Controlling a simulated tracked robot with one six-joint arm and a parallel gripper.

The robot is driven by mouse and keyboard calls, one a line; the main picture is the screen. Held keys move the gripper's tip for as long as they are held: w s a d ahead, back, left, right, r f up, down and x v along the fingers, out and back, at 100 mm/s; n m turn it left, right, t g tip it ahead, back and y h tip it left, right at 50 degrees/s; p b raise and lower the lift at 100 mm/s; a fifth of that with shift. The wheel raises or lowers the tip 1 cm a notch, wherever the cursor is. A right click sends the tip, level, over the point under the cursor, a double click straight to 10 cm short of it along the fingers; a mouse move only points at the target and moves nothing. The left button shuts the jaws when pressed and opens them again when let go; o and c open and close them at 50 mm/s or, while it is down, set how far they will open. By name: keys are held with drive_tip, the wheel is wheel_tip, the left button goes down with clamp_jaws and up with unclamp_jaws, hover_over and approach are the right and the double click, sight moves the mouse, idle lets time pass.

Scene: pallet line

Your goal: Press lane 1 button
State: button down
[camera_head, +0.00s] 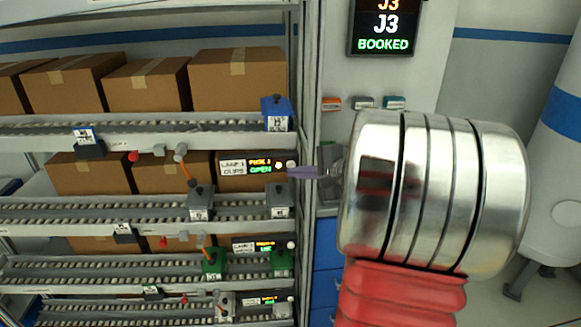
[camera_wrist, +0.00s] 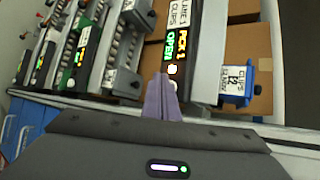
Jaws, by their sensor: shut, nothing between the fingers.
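The lane 1 display (camera_head: 247,167) on the rack reads "PICK 1" and "OPEN" beside a "LANE 1 CLIPS" label. A small round white button (camera_head: 291,164) is at its right end. In the wrist view the display (camera_wrist: 175,46) is turned sideways, with a pale round button (camera_wrist: 172,70) at its near end. My gripper (camera_head: 292,172) is shut and empty, its purple fingers pointing left at the button end of the display. In the wrist view the fingertips (camera_wrist: 160,78) are right by the button. I cannot tell whether they touch it.
Roller shelves carry cardboard boxes (camera_head: 238,79) and small bins, including a blue bin (camera_head: 277,112) above and a grey bin (camera_head: 280,199) below the display. The rack's upright post (camera_head: 308,60) is close to my fingers. A "J3 BOOKED" screen (camera_head: 386,27) hangs above.

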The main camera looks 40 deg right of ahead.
drive_tip(key=shift+w+d, duration=0.5)
drive_tip(key=shift+w, duration=0.15)
idle(1.3)
drive_tip(key=shift+s+a+r, duration=0.1)
drive_tip(key=shift+s, duration=0.05)
drive_tip(key=shift+s+a, duration=0.4)
drive_tip(key=shift+s, duration=0.15)
drive_tip(key=shift+s, duration=0.1)
idle(0.3)
drive_tip(key=shift+s+a, duration=0.7)
drive_tip(key=shift+s, duration=0.3)
drive_tip(key=shift+s+a, duration=0.7)
drive_tip(key=shift+s, duration=0.25)
